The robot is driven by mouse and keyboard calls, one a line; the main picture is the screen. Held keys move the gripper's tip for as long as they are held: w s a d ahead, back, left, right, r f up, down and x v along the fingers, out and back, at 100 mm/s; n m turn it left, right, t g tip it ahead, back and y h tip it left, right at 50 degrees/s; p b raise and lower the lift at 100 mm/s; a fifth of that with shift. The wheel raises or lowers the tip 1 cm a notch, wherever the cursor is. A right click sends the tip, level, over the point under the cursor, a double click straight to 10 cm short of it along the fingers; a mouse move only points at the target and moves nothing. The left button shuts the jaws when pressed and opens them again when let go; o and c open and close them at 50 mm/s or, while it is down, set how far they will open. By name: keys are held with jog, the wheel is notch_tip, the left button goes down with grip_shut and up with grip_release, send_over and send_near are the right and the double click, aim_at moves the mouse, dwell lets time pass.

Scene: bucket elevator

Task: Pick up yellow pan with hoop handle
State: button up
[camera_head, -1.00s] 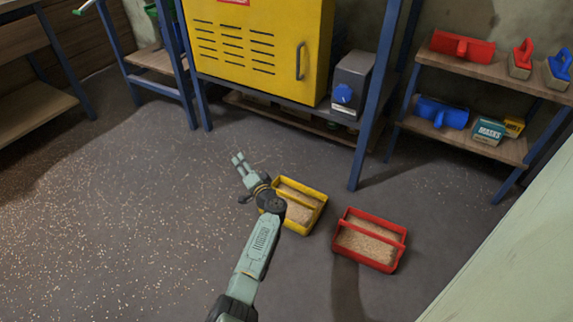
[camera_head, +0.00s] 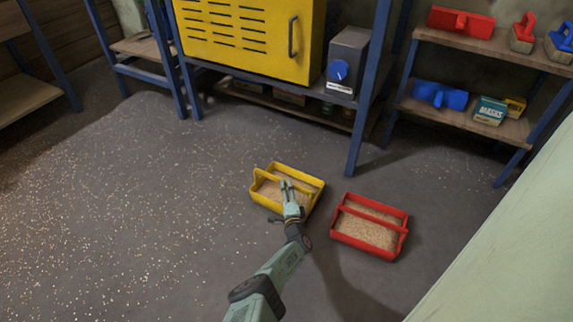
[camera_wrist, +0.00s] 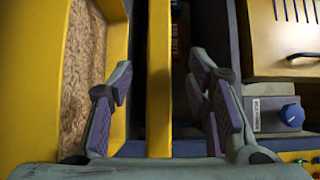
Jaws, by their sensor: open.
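The yellow pan (camera_head: 263,201) stands on the floor with pale grain inside it. My gripper (camera_head: 287,186) is over the pan in the head view and hides part of its hoop handle. In the wrist view, the yellow handle bar (camera_wrist: 158,50) runs upright through the picture, between the two fingers of my gripper (camera_wrist: 160,85). The fingers are open, with a visible gap on each side of the bar. The pan's grain (camera_wrist: 88,60) and yellow wall (camera_wrist: 35,60) show on the left of the wrist view.
A red pan (camera_head: 360,246) with grain stands close to the right of the yellow one. A yellow cabinet (camera_head: 250,35) on a blue-legged frame is behind, and shelves with tools (camera_head: 470,50) are at the right. The floor to the left is open, with scattered grain.

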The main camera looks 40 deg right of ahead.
jog(key=b+x, duration=0.2)
jog(key=x, duration=0.1)
jog(key=shift+w+d+f, duration=0.1)
jog(key=shift+w+d, duration=0.1)
jog(key=shift+w, duration=0.15)
jog(key=shift+c, duration=0.4)
grip_shut()
dwell(0.4)
jog(key=shift+r, duration=0.3)
